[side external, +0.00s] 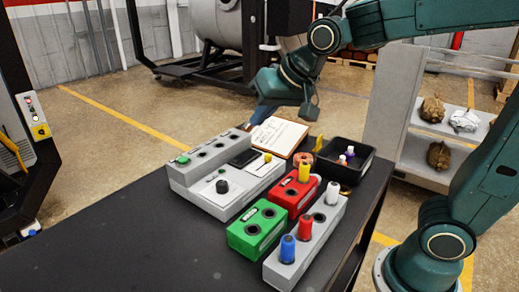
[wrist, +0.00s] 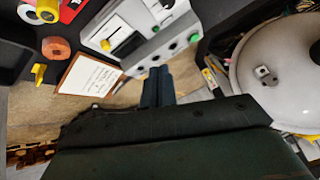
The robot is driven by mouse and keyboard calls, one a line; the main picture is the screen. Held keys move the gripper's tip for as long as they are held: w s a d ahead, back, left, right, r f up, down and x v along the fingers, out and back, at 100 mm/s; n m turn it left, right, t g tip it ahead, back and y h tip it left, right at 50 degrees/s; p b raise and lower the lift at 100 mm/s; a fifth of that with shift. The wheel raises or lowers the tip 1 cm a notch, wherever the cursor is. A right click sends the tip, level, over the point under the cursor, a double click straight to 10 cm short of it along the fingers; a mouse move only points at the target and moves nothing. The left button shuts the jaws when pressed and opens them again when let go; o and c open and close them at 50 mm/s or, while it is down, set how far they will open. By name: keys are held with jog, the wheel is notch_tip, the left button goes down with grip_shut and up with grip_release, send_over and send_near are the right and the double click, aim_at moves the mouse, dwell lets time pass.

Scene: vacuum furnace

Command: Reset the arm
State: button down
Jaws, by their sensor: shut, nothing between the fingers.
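My arm reaches in from the right in the side external view, bent over the far side of the table. My gripper (side external: 260,114) points down and is near the far end of the grey control panel (side external: 222,205), beside the clipboard (side external: 278,136). In the wrist view the two dark fingers of my gripper (wrist: 157,72) lie together, with nothing between them. The clipboard (wrist: 97,68) is to their left there, and the panel (wrist: 145,35) is above them. I cannot tell the exact height of the fingertips above the table.
The black table (side external: 110,240) carries a green block (side external: 257,228), a red block (side external: 296,192), a grey block with coloured pegs (side external: 310,245) and a black tray (side external: 362,168). A shelf (side external: 415,150) stands at right. The table's near left is clear.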

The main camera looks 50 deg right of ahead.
jog(key=s+d+f+n+g, duration=0.1)
jog(key=s+f+n, duration=0.1)
jog(key=s, duration=0.7)
jog(key=s+d+f+n, duration=0.2)
jog(key=s, duration=0.8)
jog(key=shift+d+g, duration=0.3)
jog(key=shift+g, duration=0.1)
jog(key=shift+w, duration=0.1)
